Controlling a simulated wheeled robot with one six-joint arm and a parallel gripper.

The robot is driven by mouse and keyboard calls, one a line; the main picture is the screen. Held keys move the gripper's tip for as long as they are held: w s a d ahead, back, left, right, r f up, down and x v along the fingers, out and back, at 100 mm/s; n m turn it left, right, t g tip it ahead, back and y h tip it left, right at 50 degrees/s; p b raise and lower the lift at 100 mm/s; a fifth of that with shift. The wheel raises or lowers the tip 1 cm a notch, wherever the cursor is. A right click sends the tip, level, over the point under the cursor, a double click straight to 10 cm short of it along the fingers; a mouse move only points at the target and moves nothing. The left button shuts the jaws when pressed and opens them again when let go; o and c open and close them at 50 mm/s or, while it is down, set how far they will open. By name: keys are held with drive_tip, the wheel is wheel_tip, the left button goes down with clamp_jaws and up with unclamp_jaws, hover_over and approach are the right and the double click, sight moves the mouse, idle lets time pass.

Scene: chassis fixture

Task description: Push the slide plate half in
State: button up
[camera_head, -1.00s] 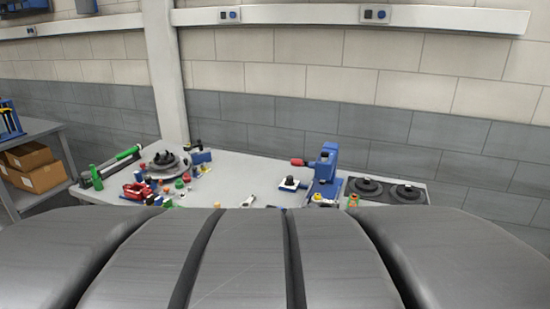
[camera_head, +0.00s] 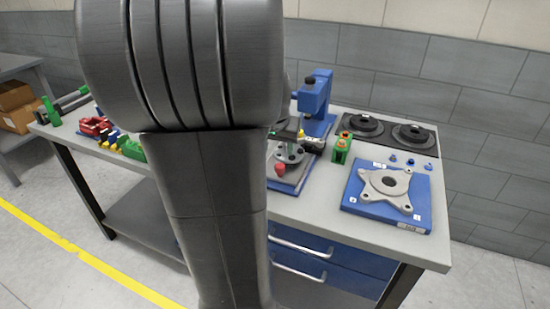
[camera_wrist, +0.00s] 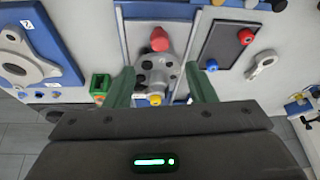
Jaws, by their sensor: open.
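The slide plate (camera_head: 292,178) is a flat grey plate with blue edging at the foot of the blue press (camera_head: 315,95). In the wrist view the plate (camera_wrist: 137,30) carries a grey round part (camera_wrist: 155,72) with dark holes, and a red knob (camera_wrist: 159,40) at its near-top end. A small yellow piece (camera_wrist: 155,99) sits below the grey part. My gripper (camera_wrist: 159,70) is open, its two green fingers either side of the grey part in the picture; I cannot tell whether they touch anything. In the head view my arm hides the plate's left side and most of the gripper.
A green block (camera_head: 341,148) stands right of the slide plate. Further right are a blue plate with a grey flange (camera_head: 385,190) and a dark tray with round discs (camera_head: 388,132). A dark panel (camera_wrist: 228,45) and a wrench (camera_wrist: 261,64) lie beside the slide plate.

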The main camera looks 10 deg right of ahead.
sight(280, 166)
drive_tip(key=x, duration=1)
drive_tip(key=shift+f, duration=0.1)
drive_tip(key=shift+w+d, duration=0.1)
clamp_jaws()
